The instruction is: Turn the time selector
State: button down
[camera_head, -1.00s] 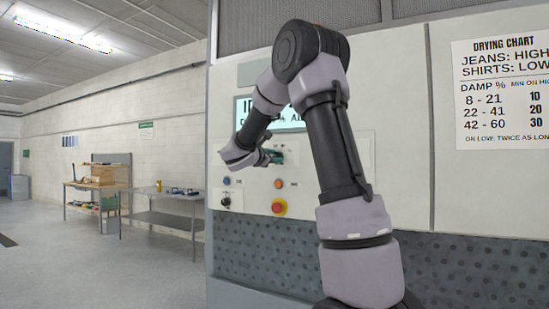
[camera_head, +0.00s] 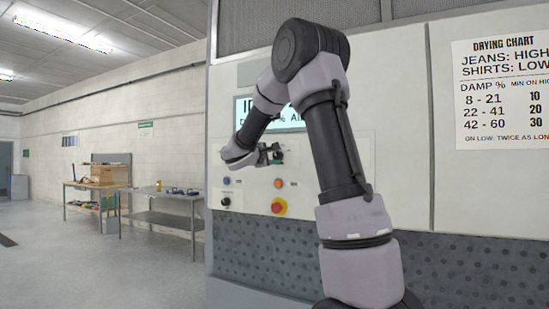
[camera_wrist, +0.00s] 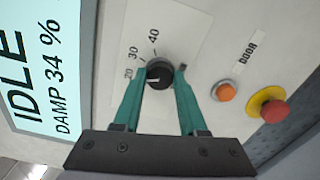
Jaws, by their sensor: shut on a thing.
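The time selector (camera_wrist: 160,75) is a round black knob with a white mark, on a pale panel in the wrist view. The labels 20, 30 and 40 stand around its left and upper side. The mark points left, roughly toward the 20. My gripper (camera_wrist: 163,71) is shut on the knob, with one teal finger on each side. In the head view my gripper (camera_head: 274,155) is at the panel just below the screen. The knob is mostly hidden there.
The screen (camera_wrist: 42,62) reads IDLE and DAMP 34 %. An orange door button (camera_wrist: 226,91) and a red emergency button on yellow (camera_wrist: 272,109) sit right of the knob.

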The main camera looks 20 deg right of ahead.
dwell(0.5)
jog(key=shift+c, duration=2.2)
grip_release()
jog(key=v, duration=1.1)
jog(key=shift+d+f, duration=0.1)
